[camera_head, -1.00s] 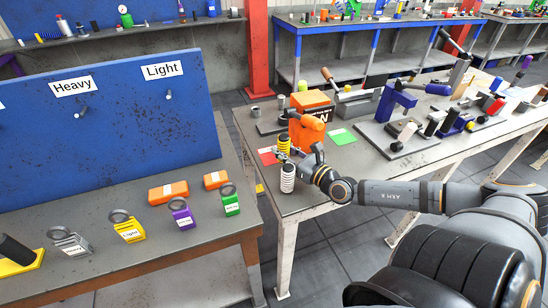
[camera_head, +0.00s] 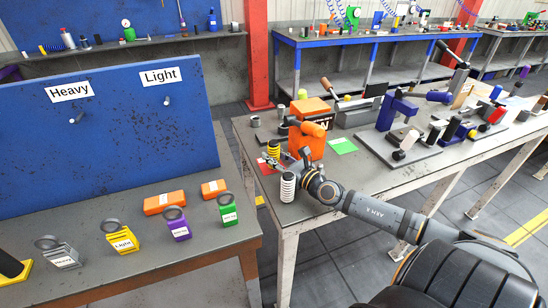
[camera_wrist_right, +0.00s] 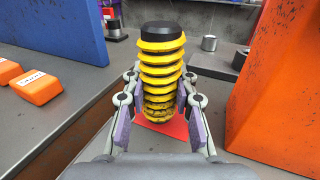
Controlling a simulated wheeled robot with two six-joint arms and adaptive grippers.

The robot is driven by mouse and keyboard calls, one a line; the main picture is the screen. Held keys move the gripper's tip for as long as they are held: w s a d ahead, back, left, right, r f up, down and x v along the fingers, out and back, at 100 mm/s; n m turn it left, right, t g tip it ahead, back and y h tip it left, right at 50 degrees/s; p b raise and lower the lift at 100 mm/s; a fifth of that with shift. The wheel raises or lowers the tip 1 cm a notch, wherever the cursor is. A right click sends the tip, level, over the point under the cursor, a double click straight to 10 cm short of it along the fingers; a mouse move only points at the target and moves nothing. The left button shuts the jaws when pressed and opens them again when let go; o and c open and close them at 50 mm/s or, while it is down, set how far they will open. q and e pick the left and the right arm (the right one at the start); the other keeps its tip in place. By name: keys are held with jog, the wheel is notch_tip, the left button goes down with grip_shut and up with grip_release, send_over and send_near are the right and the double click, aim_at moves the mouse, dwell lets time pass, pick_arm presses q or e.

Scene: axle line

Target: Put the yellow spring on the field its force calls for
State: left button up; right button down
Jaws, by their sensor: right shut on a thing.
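The yellow spring (camera_head: 273,148), with a dark cap, is upright at the red field (camera_head: 264,169). My right gripper (camera_head: 271,160) is shut on it; in the right wrist view the spring (camera_wrist_right: 161,75) stands between the two fingers (camera_wrist_right: 160,108). The red field (camera_wrist_right: 175,129) shows around and below the spring's foot. I cannot tell whether the foot touches it. The green field (camera_head: 343,146) lies farther right, beyond the orange press, and is bare. My left gripper is not in view.
A white spring (camera_head: 287,188) stands close in front of my right gripper. The orange press (camera_head: 312,118) stands close to its right. The left table (camera_head: 110,285) holds several labelled weights and a blue board (camera_head: 110,140) with Heavy and Light pegs.

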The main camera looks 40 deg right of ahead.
jog(key=shift+f+b, duration=0.65)
jog(key=shift+r, duration=0.1)
jog(key=c, duration=1.3)
grip_release()
jog(key=shift+c, duration=0.2)
